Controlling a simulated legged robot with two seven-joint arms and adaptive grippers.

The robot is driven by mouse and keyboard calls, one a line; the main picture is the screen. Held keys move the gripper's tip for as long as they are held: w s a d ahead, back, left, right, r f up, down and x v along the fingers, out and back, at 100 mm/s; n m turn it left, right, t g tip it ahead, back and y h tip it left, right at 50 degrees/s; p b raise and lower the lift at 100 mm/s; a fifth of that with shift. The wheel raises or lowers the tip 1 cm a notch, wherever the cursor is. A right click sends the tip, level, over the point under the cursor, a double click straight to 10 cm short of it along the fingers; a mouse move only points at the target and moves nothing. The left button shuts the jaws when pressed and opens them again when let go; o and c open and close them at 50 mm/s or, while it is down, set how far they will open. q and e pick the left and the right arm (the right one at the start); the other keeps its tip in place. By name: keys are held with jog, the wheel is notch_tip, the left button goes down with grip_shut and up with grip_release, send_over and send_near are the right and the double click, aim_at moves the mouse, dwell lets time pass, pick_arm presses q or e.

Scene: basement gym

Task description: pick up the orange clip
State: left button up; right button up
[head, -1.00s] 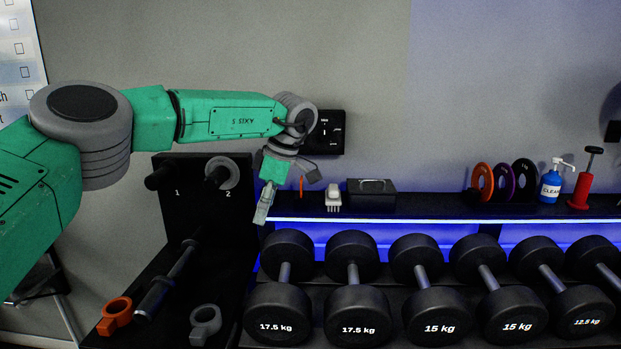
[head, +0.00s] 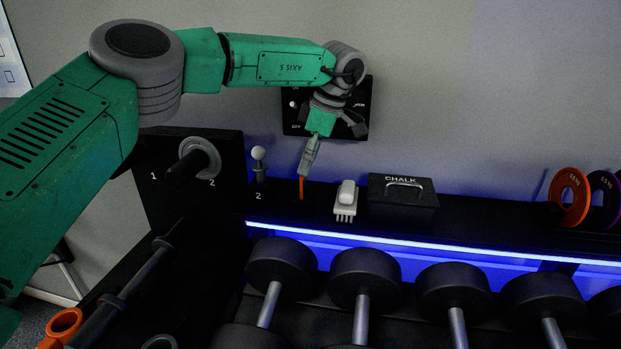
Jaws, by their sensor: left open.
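The orange clip (head: 64,326), a ring-shaped collar, is at the lower left, partly cut off by the frame's bottom edge. It lies beside a dark bar (head: 118,300). My left gripper (head: 306,171) is far to its upper right, above the back shelf, pointing down. It is open, with nothing visibly held, though its jaws show small and nearly edge-on. A thin orange upright piece (head: 301,188) shows just below its tips; I cannot tell whether they touch. My right gripper is out of view.
A white brush (head: 345,200) and a black chalk box (head: 403,191) stand on the shelf right of my gripper. A numbered black panel (head: 222,150) with pegs stands left. Dumbbells (head: 365,278) fill the rack below. A grey clip (head: 160,342) shows at the bottom edge.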

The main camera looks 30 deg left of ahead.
aim_at(300, 182)
pick_arm(q)
jog(key=p+x, duration=0.1)
jog(key=x, duration=0.5)
jog(key=shift+s+a, duration=0.15)
jog(key=shift+a, duration=0.05)
jog(key=shift+d, duration=0.1)
